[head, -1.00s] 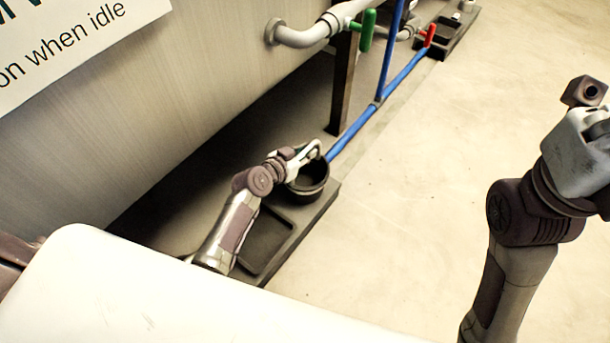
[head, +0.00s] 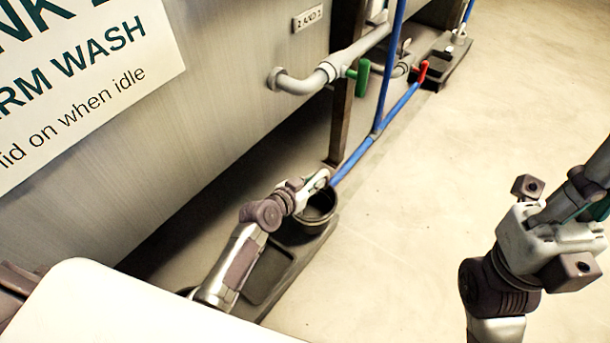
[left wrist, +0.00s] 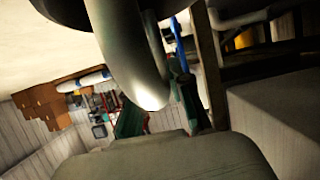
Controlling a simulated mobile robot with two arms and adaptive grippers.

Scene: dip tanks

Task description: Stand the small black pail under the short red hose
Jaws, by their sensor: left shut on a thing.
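The small black pail (head: 317,218) stands or hangs at the far end of a low dark tray (head: 301,258); I cannot tell whether it touches the tray. My left gripper (head: 320,183) is over the pail's rim, shut on the pail. I cannot make out a short red hose; a red lever (head: 422,73) shows on the pipework further back. My right gripper (head: 590,205) is at the right edge, partly cut off.
A large grey tank (head: 230,130) with a sign (head: 90,70) stands on the left. A brown post (head: 342,120), a green lever (head: 362,78) and a blue pipe (head: 365,148) are beyond the pail. Another dark tray (head: 452,72) lies further back. The floor (head: 440,190) on the right is clear.

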